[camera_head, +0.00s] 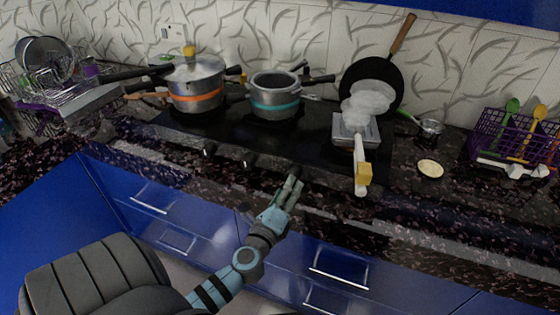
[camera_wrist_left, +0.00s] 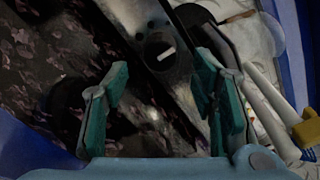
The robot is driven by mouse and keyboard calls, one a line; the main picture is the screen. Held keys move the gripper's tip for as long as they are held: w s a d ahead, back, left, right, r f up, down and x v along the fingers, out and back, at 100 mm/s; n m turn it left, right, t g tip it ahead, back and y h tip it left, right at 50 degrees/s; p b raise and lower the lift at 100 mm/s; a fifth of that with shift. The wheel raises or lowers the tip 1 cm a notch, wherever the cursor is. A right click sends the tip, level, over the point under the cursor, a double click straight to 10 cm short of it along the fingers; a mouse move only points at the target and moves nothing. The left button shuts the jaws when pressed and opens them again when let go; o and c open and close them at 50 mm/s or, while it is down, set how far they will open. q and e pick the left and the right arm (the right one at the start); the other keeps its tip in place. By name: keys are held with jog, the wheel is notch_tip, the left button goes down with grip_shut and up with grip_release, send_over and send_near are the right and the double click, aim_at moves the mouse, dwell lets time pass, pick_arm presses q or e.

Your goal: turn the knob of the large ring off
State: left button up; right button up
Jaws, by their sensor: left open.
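A black cooktop (camera_head: 225,135) lies along the counter with several dark knobs at its front edge. Two knobs show clear of the hand in the head view, a left knob (camera_head: 209,149) and a middle knob (camera_head: 248,160). My left gripper (camera_head: 293,181) is open at the front edge, right of these two. In the left wrist view a dark round knob (camera_wrist_left: 160,51) with a white pointer bar lies ahead, between the fingertips of the left gripper (camera_wrist_left: 162,75). The fingers do not visibly touch it. I cannot tell which ring it serves. My right gripper is not in view.
A pot with an orange band (camera_head: 197,97), a teal-banded pot (camera_head: 274,105) and a leaning frying pan (camera_head: 364,75) stand behind. A purple basket (camera_head: 490,136) is at right.

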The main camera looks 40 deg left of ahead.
pick_arm(q)
jog(key=v, duration=0.7)
jog(key=s+f+n+g+h, duration=0.1)
jog(key=s+f+n+g, duration=0.35)
jog(key=f, duration=0.85)
jog(key=s+f+n+g+h, duration=0.25)
jog(key=s+f+n, duration=0.3)
jog(key=f, duration=0.75)
jog(key=s+d+f+n+g, duration=0.2)
jog(key=s+f+n, duration=0.1)
jog(key=s+f, duration=0.2)
jog(key=s+d+f+n+g+h, duration=0.1)
jog(key=s+d+f+n+g, duration=0.1)
jog(key=s+f, duration=0.4)
jog(key=s+d+f+n+g, duration=0.2)
jog(key=s+f+n+g, duration=0.2)
jog(key=s, duration=0.7)
notch_tip(320, 180, down, 2)
jog(key=shift+s+f+n+h, duration=0.1)
jog(key=shift+s+n+h, duration=0.2)
jog(key=shift+n, duration=0.6)
